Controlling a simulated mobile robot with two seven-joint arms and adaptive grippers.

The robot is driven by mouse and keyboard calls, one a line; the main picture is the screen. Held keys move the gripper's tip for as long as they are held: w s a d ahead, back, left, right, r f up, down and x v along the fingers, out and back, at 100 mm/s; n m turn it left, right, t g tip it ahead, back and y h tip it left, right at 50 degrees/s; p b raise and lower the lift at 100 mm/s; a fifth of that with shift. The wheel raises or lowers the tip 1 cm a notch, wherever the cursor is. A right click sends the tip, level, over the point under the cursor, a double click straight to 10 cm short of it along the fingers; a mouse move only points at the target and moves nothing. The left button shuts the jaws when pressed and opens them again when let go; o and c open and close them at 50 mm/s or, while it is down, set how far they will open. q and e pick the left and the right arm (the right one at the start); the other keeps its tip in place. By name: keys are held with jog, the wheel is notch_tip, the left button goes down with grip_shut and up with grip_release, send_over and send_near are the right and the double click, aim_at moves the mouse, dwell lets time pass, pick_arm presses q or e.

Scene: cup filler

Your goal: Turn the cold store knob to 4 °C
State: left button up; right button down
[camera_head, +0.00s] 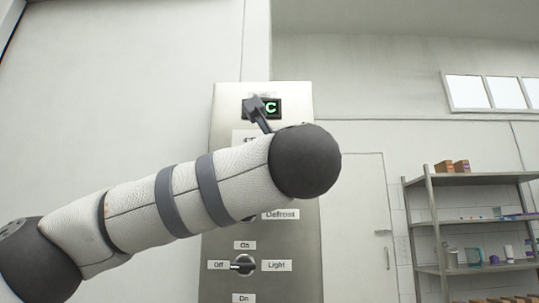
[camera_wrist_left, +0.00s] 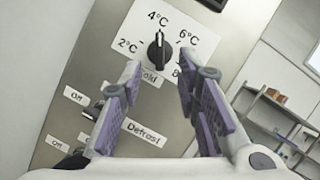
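The cold store knob (camera_wrist_left: 159,50) is black and sits on a white dial plate marked 2, 4, 6 and 8 °C. Its pointer faces up toward the 4 °C mark. My left gripper (camera_wrist_left: 159,80) is open, with one purple-padded finger on each side and nothing between them. The knob lies beyond the fingertips, apparently clear of them. In the head view my left arm crosses the steel control panel (camera_head: 225,110) and hides the knob. Only a dark part of my left gripper (camera_head: 262,115) shows there, over the green-lettered display (camera_head: 271,107). My right gripper is not in view.
Lower on the panel are a Defrost label (camera_head: 281,214) and a light switch (camera_head: 243,264) with On and Off labels. A metal shelf rack (camera_head: 430,215) with boxes and small items stands at the right. A pale door (camera_head: 355,225) is behind the panel.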

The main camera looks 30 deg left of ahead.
pick_arm(q)
jog(key=v, duration=0.6)
jog(key=shift+s+d, duration=0.2)
jog(key=shift+s, duration=0.05)
jog(key=shift+f, duration=0.1)
